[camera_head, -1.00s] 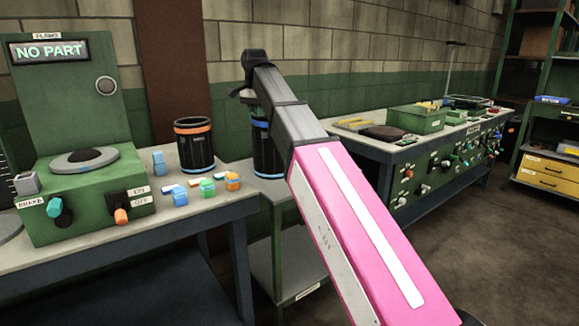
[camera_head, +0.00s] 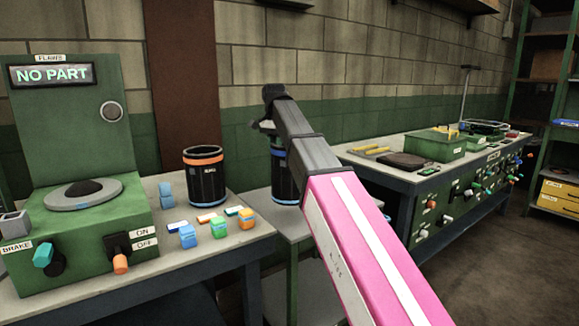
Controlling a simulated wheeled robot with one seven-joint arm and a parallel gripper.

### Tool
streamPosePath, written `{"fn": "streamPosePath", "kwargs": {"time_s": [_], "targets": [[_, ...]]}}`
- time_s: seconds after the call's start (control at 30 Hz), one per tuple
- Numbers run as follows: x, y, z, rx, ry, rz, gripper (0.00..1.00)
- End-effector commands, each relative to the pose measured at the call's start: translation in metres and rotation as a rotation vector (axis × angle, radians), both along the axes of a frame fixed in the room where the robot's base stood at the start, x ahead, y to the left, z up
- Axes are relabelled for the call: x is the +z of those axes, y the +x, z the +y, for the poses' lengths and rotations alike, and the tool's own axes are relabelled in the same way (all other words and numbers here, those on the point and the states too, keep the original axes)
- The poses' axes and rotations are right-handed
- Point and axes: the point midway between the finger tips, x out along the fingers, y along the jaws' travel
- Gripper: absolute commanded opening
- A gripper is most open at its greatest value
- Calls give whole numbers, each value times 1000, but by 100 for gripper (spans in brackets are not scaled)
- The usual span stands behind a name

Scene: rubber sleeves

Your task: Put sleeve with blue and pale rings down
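My arm reaches away from the camera, and my gripper (camera_head: 264,127) is at its dark far end, in front of the bin with the blue band. Its fingers are too small and too hidden to tell open from shut, and I see no sleeve in them. Small sleeves lie on the left bench: a blue one (camera_head: 166,195) at the back, a blue one (camera_head: 187,236) in front, a green one (camera_head: 218,229) and an orange one (camera_head: 246,219). I cannot tell which has blue and pale rings. My gripper is right of them, apart from them.
An orange-banded bin (camera_head: 205,177) stands behind the sleeves. A blue-banded bin (camera_head: 284,183) stands on a lower stand, partly behind my arm. A green tester (camera_head: 85,235) reading "NO PART" fills the left. Small flat pieces (camera_head: 206,217) lie between the sleeves. Another bench (camera_head: 372,172) is at right.

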Motion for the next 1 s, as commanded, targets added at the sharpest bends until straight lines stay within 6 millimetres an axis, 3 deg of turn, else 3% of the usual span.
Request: {"fn": "streamPosePath", "kwargs": {"time_s": [0.2, 0.4, 0.57, 0.83, 1.0], "targets": [[-23, 26, -29, -2, -1, 1, 0], [-34, 39, -43, -1, -1, 1, 0], [-39, 40, -45, 1, -1, 1, 0], [-70, 39, -45, 1, 0, 1, 0], [-76, 40, -45, 0, -1, -1, 0]]}}
